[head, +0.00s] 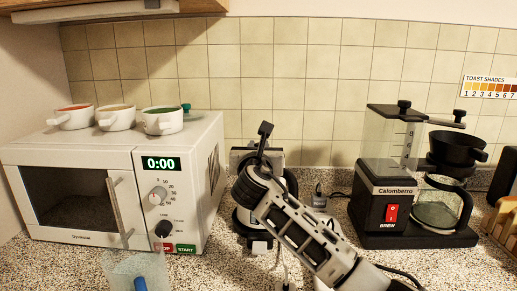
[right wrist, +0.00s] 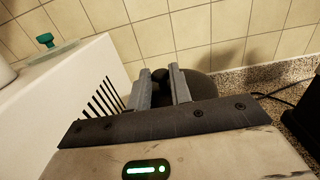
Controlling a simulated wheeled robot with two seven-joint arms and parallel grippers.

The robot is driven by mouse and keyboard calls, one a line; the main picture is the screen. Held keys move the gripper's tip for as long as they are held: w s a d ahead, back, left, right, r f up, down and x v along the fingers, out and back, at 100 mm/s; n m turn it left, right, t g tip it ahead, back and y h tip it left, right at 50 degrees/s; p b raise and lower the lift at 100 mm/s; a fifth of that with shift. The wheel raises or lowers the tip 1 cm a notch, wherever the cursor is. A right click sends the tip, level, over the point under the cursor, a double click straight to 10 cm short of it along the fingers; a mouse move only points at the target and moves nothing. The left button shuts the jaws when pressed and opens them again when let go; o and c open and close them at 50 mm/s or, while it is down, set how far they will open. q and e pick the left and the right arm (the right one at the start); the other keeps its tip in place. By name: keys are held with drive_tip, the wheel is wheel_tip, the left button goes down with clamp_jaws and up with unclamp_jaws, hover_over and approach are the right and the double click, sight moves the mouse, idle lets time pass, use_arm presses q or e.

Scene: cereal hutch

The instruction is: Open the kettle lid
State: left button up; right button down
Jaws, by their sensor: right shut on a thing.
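The kettle (head: 241,219), dark with pale metal parts, stands on the counter between the microwave and the coffee maker. My right gripper (head: 264,140) reaches in front of it from the lower right and hides most of it. In the right wrist view, the two grey fingers of this gripper (right wrist: 163,74) are closed around a small dark piece (right wrist: 160,76), which looks like the kettle lid's knob. A dark rounded surface (right wrist: 203,86) shows just behind the fingers. I cannot tell how far the lid is raised. My left gripper is not in view.
A white microwave (head: 198,165) with several cups on top stands close on the left. The coffee maker (head: 380,190) with its glass jug (head: 437,208) stands to the right. A clear container (head: 120,268) is at the lower left. The tiled wall is close behind.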

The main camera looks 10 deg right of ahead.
drive_tip(key=shift+s+d+m+t+b, duration=0.1)
drive_tip(key=shift+s+m+t+b, duration=0.15)
drive_tip(key=shift+m+t+b, duration=0.7)
drive_tip(key=shift+s+d+r+h+b, duration=0.15)
drive_tip(key=shift+h+b, duration=0.35)
drive_tip(key=shift+b, duration=0.55)
drive_tip(key=shift+s+r+m+t+b, duration=0.15)
drive_tip(key=shift+r+m+t+b, duration=0.2)
drive_tip(key=shift+r+m+b, duration=0.25)
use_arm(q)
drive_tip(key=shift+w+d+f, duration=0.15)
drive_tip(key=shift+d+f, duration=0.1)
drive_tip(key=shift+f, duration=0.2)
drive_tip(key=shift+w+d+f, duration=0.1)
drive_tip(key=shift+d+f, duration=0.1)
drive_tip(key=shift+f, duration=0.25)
use_arm(e)
drive_tip(key=shift+r+h, duration=0.1)
drive_tip(key=shift+h, duration=0.2)
drive_tip(key=c, duration=1.3)
unclamp_jaws()
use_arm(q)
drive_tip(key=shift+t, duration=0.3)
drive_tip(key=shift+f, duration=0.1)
use_arm(e)
drive_tip(key=shift+s, duration=0.1)
